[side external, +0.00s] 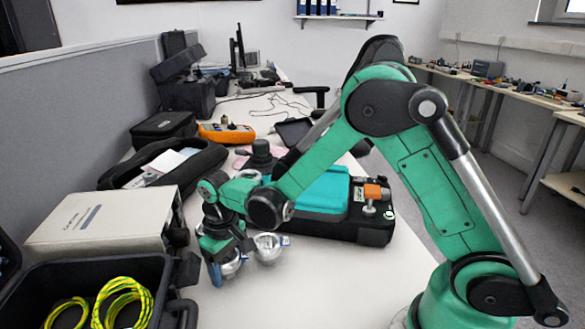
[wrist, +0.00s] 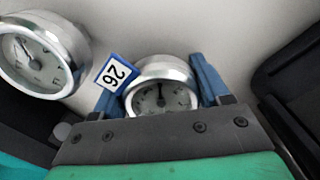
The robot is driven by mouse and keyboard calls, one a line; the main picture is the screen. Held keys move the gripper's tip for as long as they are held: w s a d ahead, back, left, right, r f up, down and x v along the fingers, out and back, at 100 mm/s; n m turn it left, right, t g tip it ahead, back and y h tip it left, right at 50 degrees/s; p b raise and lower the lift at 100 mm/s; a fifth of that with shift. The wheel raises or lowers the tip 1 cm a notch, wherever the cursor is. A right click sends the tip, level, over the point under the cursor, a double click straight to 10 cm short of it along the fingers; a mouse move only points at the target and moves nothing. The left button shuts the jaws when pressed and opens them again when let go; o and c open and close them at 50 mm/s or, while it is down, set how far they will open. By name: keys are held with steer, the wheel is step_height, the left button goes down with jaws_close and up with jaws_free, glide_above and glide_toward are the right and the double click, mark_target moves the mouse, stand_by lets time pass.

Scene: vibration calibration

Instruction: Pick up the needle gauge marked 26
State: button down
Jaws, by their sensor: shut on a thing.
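In the wrist view, a round silver needle gauge (wrist: 162,98) with a pale dial sits between the blue fingers of my gripper (wrist: 156,82), which is shut on it. A blue-edged tag marked 26 (wrist: 115,73) shows at its upper left, by the left finger. The lower dial is hidden behind the gripper body. In the side view, my gripper (side external: 221,266) points down at the front of the white table, with the held gauge (side external: 233,265) partly hidden behind it. I cannot tell whether the gauge touches the table.
A second silver gauge (side external: 268,247) stands close by on the right; a gauge also shows at upper left in the wrist view (wrist: 42,55). A black and teal case (side external: 340,215) lies behind. A white box (side external: 105,222) and open black case (side external: 150,268) are left. The table's front right is clear.

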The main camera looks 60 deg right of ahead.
steer(key=shift+r, duration=0.15)
step_height(320, 180, up, 24)
stand_by(0.8)
